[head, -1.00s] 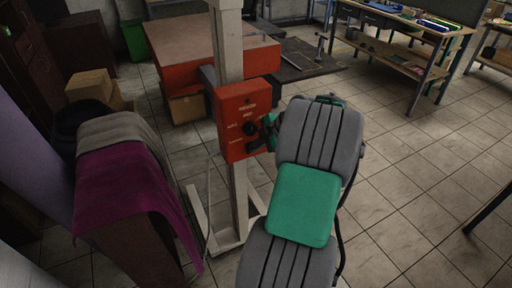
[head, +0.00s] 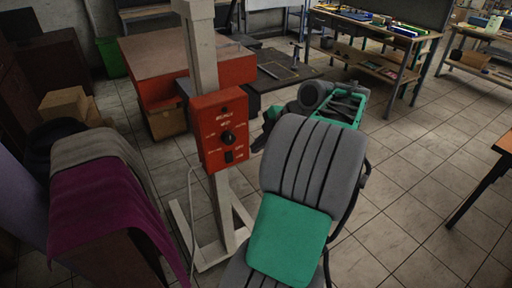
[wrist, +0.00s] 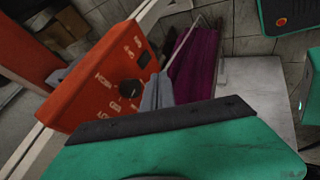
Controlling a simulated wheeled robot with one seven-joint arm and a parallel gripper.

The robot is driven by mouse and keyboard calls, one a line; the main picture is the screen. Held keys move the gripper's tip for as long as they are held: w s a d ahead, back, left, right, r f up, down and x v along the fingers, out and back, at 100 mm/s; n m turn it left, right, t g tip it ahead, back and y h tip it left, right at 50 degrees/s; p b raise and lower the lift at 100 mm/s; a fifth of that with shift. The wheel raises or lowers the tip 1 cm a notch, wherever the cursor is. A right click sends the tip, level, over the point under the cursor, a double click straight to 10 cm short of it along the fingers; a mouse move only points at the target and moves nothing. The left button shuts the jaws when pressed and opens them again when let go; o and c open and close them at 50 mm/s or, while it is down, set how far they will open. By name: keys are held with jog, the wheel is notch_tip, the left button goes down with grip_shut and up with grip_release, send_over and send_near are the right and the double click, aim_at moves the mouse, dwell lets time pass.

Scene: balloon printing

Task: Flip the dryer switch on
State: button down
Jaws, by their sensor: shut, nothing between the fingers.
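The dryer control box (head: 208,118) is red with white lettering and hangs on a pale upright post. Its black round knob (head: 228,137) sits mid-face, and a small dark switch (head: 229,156) sits below it. I cannot tell which way the switch is set. In the wrist view the box (wrist: 75,95) is at the left, tilted, with the knob (wrist: 130,88) and the dark switch (wrist: 144,60). My gripper (wrist: 157,92) is shut and empty, its grey fingers in front of the box and apart from it. In the head view my arm partly hides the gripper, right of the box.
The post (head: 201,60) stands on a pale floor frame (head: 215,255). A purple cloth (head: 100,210) drapes over furniture at the left. A red-sided table (head: 150,60) stands behind. Tiled floor is open at the right.

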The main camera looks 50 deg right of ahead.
jog(key=w+a+f+m+g, duration=0.1)
jog(key=w+a+m, duration=0.2)
jog(key=a, duration=0.7)
jog(key=w+a+m+g, duration=0.1)
jog(key=w+a+m, duration=0.25)
jog(key=a, duration=0.55)
jog(key=s+a+f+m+g+h, duration=0.1)
jog(key=s+a+f+m, duration=0.1)
jog(key=s+a, duration=0.3)
jog(key=s+a+f+m+h, duration=0.1)
jog(key=s+a+f+m, duration=0.2)
jog(key=a, duration=0.6)
jog(key=shift+s+m+g+h, duration=0.3)
jog(key=shift+s+m+g, duration=0.1)
jog(key=shift+s+m, duration=0.7)
jog(key=shift+w+d+f, duration=0.1)
